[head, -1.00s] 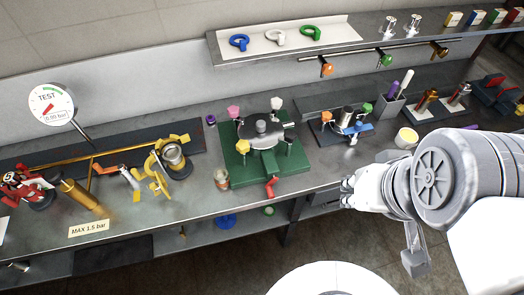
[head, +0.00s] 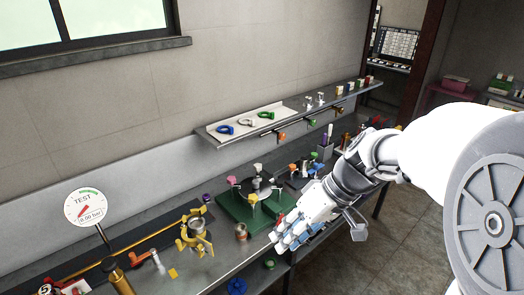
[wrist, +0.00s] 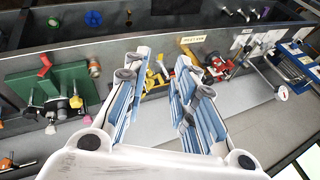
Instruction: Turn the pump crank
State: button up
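My gripper (head: 290,236) is open and empty over the front of the bench; its two blue-padded fingers stand apart in the wrist view (wrist: 161,70). A yellow-armed fitting with a metal cup (head: 196,237) is left of it; yellow parts (wrist: 154,76) show between and beyond the fingers. A green base with knobs (head: 238,210) is behind my gripper. Its red handle (wrist: 45,65) shows in the wrist view; my gripper seems to hide it in the head view. A gold cylinder (head: 118,277) and a gauge reading 0.00 bar (head: 85,207) are farther left. I cannot tell which part is the crank.
A wall shelf (head: 300,112) holds blue, white and green rings above the bench. Lower-shelf items include a blue wheel (head: 237,286). Open floor lies right of the bench.

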jog(key=w+d+f+n+t+y+p, duration=0.25)
jog(key=w+f, duration=0.35)
jog(key=w, duration=0.3)
jog(key=w+d+f+n+t+y+p, duration=0.1)
jog(key=w+d+f+y+p, duration=0.25)
jog(key=w+f, duration=0.4)
jog(key=d+f+t+h+p, duration=0.15)
jog(key=d+f+t, duration=0.35)
jog(key=f, duration=0.5)
jog(key=d+f+t+p, duration=0.35)
jog(key=f+t, duration=0.25)
jog(key=f, duration=0.5)
jog(key=shift+m+g, duration=0.25)
jog(key=shift+m, duration=0.2)
jog(key=b+x, duration=1.6)
jog(key=shift+w+d+f, duration=0.15)
jog(key=shift+w+f, duration=0.05)
jog(key=shift+w, duration=0.05)
